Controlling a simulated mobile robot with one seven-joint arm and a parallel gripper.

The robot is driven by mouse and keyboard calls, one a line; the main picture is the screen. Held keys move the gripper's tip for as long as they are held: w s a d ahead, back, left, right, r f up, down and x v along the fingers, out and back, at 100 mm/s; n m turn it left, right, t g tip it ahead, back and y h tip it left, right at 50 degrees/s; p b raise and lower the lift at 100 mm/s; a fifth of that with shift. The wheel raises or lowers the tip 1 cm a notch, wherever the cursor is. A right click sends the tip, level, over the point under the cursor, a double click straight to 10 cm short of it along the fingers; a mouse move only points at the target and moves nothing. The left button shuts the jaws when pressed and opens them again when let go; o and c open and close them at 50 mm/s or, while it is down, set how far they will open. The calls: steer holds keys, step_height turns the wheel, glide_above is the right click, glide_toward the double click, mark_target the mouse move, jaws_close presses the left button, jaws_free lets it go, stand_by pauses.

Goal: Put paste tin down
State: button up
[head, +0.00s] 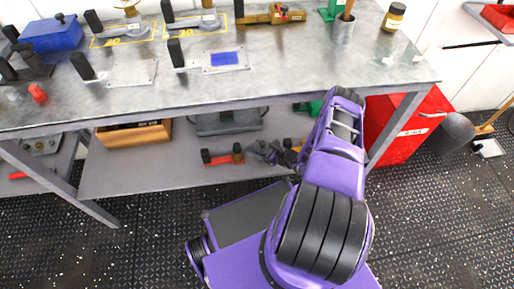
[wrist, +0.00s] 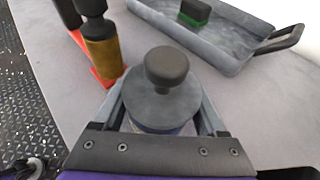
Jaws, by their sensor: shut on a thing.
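The paste tin (wrist: 162,104) is a round grey tin with a flat lid and a dark knob, seen from above in the wrist view. My gripper (wrist: 162,118) is shut on it, one finger on each side. In the head view my gripper (head: 284,153) is low, at the lower shelf (head: 150,172) under the bench, partly hidden by my purple arm. I cannot tell whether the tin's base touches the shelf.
A grey tray (wrist: 225,50) holds a green-and-black block (wrist: 195,12) beyond the tin. A red tool with black and brass-coloured parts (wrist: 104,55) is close on the left. A wooden box (head: 135,134) and the bench leg (head: 398,128) flank the shelf space.

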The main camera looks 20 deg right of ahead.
steer(key=o, duration=1.3)
steer(key=shift+f, duration=0.1)
steer(key=p+v, duration=0.1)
steer(key=v, duration=1.1)
steer(key=shift+p, duration=0.35)
